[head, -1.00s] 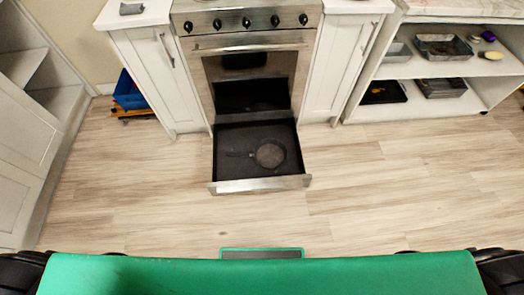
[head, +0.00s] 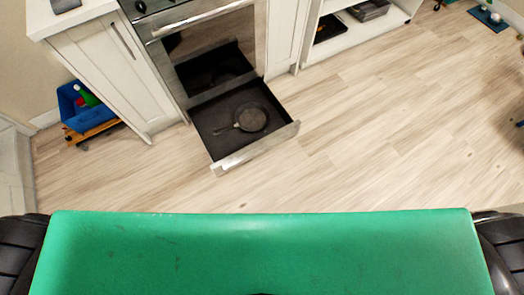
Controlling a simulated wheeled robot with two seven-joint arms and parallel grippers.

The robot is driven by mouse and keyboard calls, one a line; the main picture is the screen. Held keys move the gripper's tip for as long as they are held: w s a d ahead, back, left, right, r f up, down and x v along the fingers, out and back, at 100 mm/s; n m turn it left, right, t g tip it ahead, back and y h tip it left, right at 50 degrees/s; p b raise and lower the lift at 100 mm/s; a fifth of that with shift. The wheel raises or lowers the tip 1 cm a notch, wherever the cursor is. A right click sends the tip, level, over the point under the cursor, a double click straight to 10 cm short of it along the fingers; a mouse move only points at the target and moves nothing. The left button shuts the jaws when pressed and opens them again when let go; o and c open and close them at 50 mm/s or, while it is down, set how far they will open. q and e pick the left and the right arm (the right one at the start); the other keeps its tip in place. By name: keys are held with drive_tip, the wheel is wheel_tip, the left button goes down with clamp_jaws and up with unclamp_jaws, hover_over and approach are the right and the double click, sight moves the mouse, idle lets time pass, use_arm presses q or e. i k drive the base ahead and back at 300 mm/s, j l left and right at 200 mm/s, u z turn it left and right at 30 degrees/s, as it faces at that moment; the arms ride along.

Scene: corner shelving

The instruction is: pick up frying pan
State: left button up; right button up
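A dark round frying pan (head: 251,118) lies in the pulled-out bottom drawer (head: 228,161) of the oven. Its handle points left in the head view. The drawer is open toward me, with a steel front edge. Both of my grippers are out of view; only dark parts of my arms show at the left and right picture edges, well apart from the pan.
The oven (head: 206,44) stands between white cabinets (head: 101,77). A low white shelf (head: 345,45) stands at the right. The wooden floor (head: 390,140) right of the drawer is clear.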

sight(251, 117)
drive_tip(key=i+j, duration=0.15)
drive_tip(key=j, duration=0.2)
drive_tip(key=i+j, duration=0.1)
drive_tip(key=j, duration=0.25)
drive_tip(key=i+j, duration=0.15)
drive_tip(key=j, duration=0.2)
drive_tip(key=i+j, duration=0.1)
drive_tip(key=j, duration=0.2)
drive_tip(key=j+z, duration=0.15)
drive_tip(key=z, duration=0.3)
drive_tip(key=i+j+z, duration=0.1)
drive_tip(key=z, duration=0.35)
drive_tip(key=j+z, duration=0.3)
drive_tip(key=z, duration=0.15)
